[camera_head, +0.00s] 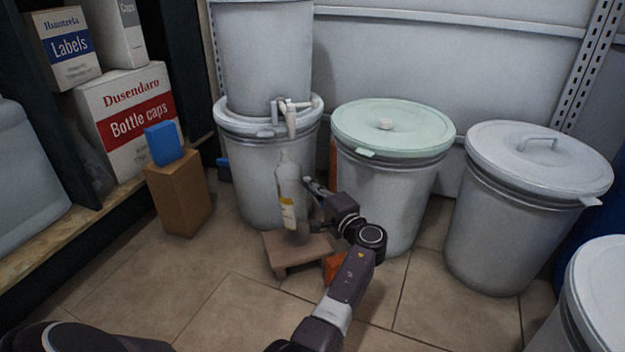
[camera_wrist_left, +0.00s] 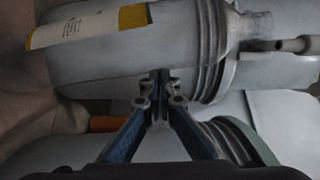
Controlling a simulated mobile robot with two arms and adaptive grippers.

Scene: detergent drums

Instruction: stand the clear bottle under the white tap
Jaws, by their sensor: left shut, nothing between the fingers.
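The clear bottle (camera_head: 287,190) with a yellow-and-white label stands upright on a small wooden stool (camera_head: 298,247). The white tap (camera_head: 289,118) is on the drum behind it, and the bottle's mouth shows just below the spout. In the left wrist view the bottle (camera_wrist_left: 110,48) lies across the upper part, with the tap (camera_wrist_left: 295,45) at the right edge. My left gripper (camera_head: 308,183) is beside the bottle on its right, its fingers (camera_wrist_left: 160,76) shut and empty. Whether they touch the bottle I cannot tell. My right gripper is not in view.
Lidded drums stand to the right, one with a pale green lid (camera_head: 392,127). An orange object (camera_head: 334,266) is beside the stool, partly behind my arm. A brown box (camera_head: 180,195) with a blue block (camera_head: 164,143) stands left. Tiled floor is clear in front.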

